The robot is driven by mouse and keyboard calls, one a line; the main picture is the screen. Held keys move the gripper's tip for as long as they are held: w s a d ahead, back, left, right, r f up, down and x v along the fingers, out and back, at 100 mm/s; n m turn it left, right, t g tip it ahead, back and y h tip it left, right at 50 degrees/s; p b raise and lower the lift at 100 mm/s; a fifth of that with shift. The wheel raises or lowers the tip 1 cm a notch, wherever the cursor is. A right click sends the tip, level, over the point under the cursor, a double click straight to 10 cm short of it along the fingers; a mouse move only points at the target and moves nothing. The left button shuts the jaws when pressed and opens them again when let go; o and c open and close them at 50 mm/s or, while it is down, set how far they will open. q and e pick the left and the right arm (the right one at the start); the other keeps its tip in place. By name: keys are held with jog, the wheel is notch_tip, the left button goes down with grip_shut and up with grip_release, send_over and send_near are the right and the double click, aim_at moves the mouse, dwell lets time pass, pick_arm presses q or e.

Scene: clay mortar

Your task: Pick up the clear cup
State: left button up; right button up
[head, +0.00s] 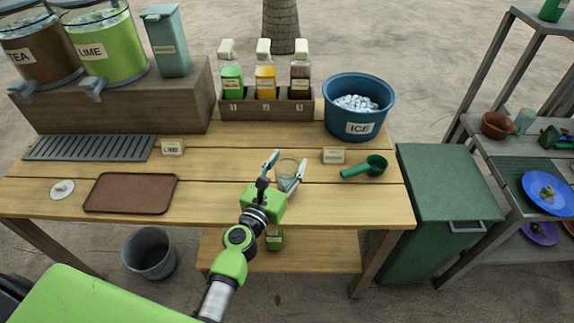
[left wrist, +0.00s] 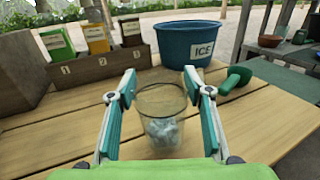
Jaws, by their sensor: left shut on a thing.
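A clear cup (left wrist: 161,112) with ice at its bottom stands upright between the fingers of my left gripper (left wrist: 162,92) in the left wrist view. In the head view the clear cup (head: 288,170) is near the middle of the wooden table, partly hidden by my left gripper (head: 285,172). The fingers are shut on the cup's sides. I cannot tell whether the cup's base touches the table. My right gripper is not in view.
The blue ice bucket (head: 372,92) stands behind to the right, with a green scoop (head: 366,167) in front of it. A bottle rack (head: 240,108) is behind the cup. A brown tray (head: 131,193) lies left. The table between tray and cup is clear.

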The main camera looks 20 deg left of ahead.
pick_arm(q)
jog(key=s+r+p, duration=0.5)
jog(key=s+r, duration=0.6)
jog(key=s, duration=0.3)
jog(key=shift+r, duration=0.15)
